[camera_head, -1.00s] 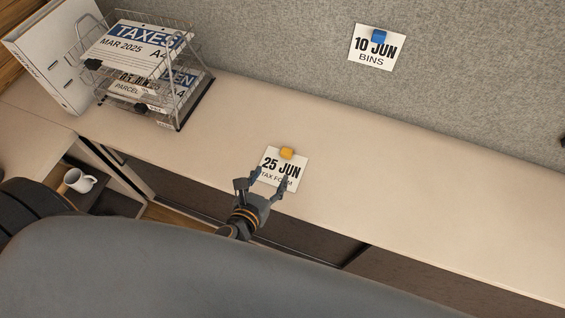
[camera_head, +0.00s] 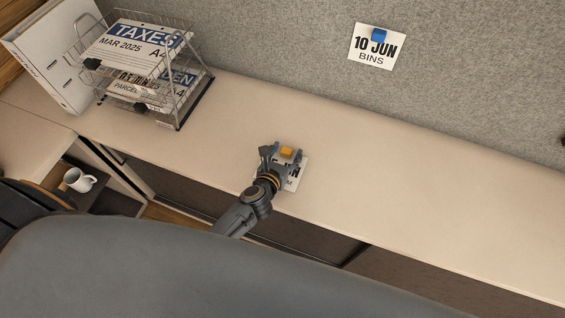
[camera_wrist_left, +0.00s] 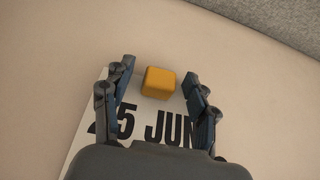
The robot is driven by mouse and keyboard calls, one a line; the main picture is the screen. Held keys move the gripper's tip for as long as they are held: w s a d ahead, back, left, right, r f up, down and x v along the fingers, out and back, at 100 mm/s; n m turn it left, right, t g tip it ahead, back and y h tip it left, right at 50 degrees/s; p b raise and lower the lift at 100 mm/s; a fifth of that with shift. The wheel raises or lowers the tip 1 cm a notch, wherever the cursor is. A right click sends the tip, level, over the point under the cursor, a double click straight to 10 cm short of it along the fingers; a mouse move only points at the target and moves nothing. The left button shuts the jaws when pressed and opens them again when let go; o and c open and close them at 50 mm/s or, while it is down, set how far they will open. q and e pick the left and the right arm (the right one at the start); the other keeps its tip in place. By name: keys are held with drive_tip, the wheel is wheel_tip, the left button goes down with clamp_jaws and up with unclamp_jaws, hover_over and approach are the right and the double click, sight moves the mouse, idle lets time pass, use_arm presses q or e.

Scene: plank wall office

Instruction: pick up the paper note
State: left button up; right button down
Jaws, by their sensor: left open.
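A white paper note (camera_head: 297,175) lies on the desk, with a yellow block (camera_head: 287,151) at its top edge. In the earlier head view it reads "25 JUN"; my left gripper now covers much of it. My left gripper (camera_head: 284,153) is open over the note, one finger on either side of the block. The left wrist view shows the yellow block (camera_wrist_left: 159,83) between the open fingers (camera_wrist_left: 160,80), with a gap on each side. The note (camera_wrist_left: 95,115) is below it, its lower part hidden by my gripper. My right gripper is not in view.
Another note, "10 JUN BINS" (camera_head: 371,57), hangs on the grey partition (camera_head: 270,40) under a blue block. A wire tray (camera_head: 183,95) with papers and a white binder (camera_head: 52,65) stand at the left. A mug (camera_head: 79,180) sits lower left. The desk's right side (camera_head: 440,205) is clear.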

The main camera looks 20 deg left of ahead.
use_arm(q)
clamp_jaws()
idle(0.3)
